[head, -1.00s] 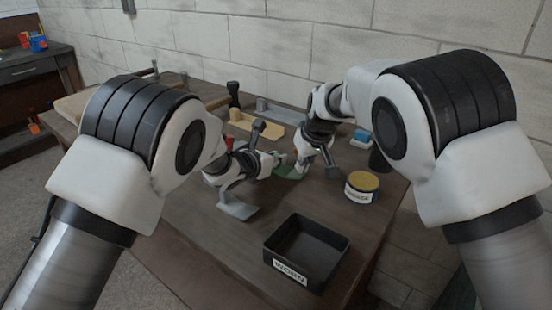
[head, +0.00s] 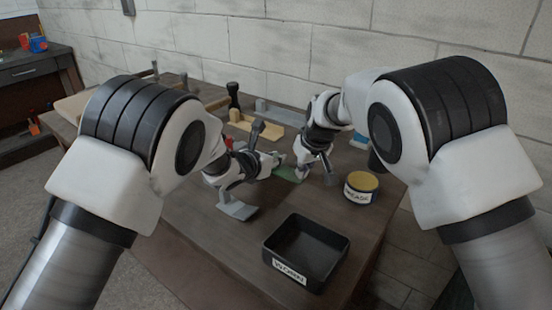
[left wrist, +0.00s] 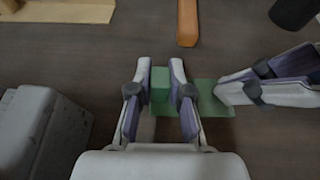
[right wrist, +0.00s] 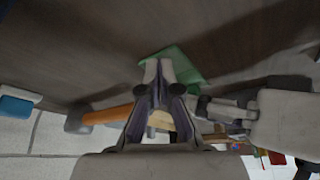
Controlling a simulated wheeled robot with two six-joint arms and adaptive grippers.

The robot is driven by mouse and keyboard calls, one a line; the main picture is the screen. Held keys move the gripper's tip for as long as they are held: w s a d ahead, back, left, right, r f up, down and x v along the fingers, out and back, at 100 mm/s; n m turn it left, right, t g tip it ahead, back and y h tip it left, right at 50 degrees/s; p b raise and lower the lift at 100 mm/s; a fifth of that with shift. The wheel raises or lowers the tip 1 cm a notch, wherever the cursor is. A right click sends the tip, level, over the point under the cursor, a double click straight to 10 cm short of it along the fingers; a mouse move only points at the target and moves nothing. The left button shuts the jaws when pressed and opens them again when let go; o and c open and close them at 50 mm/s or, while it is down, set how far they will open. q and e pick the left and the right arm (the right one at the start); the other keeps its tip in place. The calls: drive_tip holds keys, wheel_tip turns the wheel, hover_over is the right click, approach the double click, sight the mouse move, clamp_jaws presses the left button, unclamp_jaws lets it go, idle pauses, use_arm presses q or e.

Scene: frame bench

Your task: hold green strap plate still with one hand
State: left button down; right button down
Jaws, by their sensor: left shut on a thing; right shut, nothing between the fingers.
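The green strap plate (head: 290,174) lies on the bench between my two grippers. In the left wrist view, its raised green end (left wrist: 160,82) is between the fingers of my left gripper (left wrist: 160,75), which is shut on it. The flat part (left wrist: 212,112) extends to the right. My right gripper (right wrist: 158,66) is shut and empty, its tips at the flat part of the plate (right wrist: 185,66). I cannot tell whether they press on it. In the head view, both grippers partly hide the plate.
A black bin (head: 274,262) with a label stands at the front. A grease tin (head: 361,188) stands to the right. A grey block (head: 237,207) sits left of the bin, and a tan tray (head: 268,134) lies behind. An orange bar (left wrist: 187,22) lies beyond the plate.

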drive_tip(key=shift+s+f, duration=0.1)
drive_tip(key=shift+f, duration=0.3)
use_arm(q)
drive_tip(key=shift+w+f, duration=0.1)
use_arm(e)
wheel_tip(320, 180, up, 8)
drive_tip(key=shift+r, duration=0.2)
drive_tip(key=shift+w, duration=0.2)
idle(0.3)
use_arm(q)
drive_tip(key=c, duration=1)
unclamp_jaws()
drive_tip(key=shift+c, duration=0.2)
